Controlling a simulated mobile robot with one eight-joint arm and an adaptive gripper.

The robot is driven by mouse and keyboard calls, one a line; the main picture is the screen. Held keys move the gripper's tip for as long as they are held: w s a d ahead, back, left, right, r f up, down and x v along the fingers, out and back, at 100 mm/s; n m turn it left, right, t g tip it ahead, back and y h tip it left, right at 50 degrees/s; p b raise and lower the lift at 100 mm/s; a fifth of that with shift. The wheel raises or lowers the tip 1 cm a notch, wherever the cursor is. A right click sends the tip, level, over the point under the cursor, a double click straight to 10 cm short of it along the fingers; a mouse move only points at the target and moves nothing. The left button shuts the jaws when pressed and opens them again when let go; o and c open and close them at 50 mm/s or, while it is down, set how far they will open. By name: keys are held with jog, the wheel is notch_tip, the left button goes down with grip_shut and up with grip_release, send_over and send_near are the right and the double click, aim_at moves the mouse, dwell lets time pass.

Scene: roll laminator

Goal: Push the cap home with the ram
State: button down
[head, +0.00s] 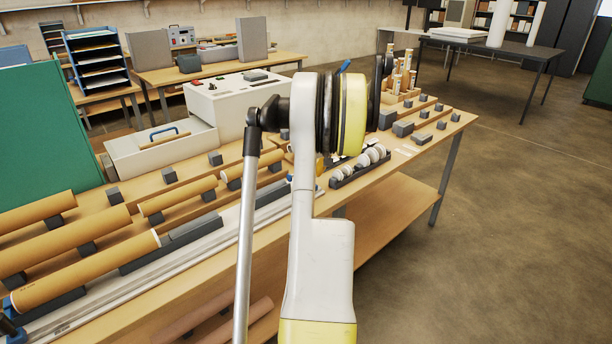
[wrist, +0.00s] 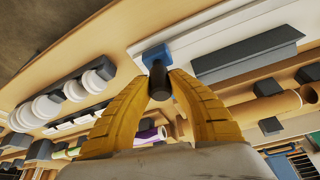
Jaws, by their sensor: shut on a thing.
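In the wrist view my gripper (wrist: 160,82) is shut on the dark round handle (wrist: 158,88) of the ram, which stands up from a blue block (wrist: 156,56) on the white rail (wrist: 205,38). In the head view my arm hides most of my gripper and the ram. A brown tube (head: 90,272) lies in dark cradles on the rail (head: 125,288) at the left. Its right end shows a pale rim (head: 156,238); I cannot tell how far a cap sits in it. A bare stretch of dark cradle (head: 195,232) lies between the tube and the ram.
White caps (head: 360,164) stand in a dark rack right of my arm, near the bench's front edge. More brown tubes (head: 60,248) rest on blocks behind the rail. A white laminator (head: 228,100) stands at the back.

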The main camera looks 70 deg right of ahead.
jog(key=shift+s+d, duration=0.1)
jog(key=shift+d, duration=0.05)
jog(key=c, duration=1.5)
grip_release()
jog(key=shift+c, duration=0.2)
jog(key=o, duration=0.3)
jog(key=shift+d+f, duration=0.1)
jog(key=shift+d, duration=0.1)
jog(key=shift+o, duration=0.2)
jog(key=shift+a, duration=0.1)
jog(key=v, duration=1.2)
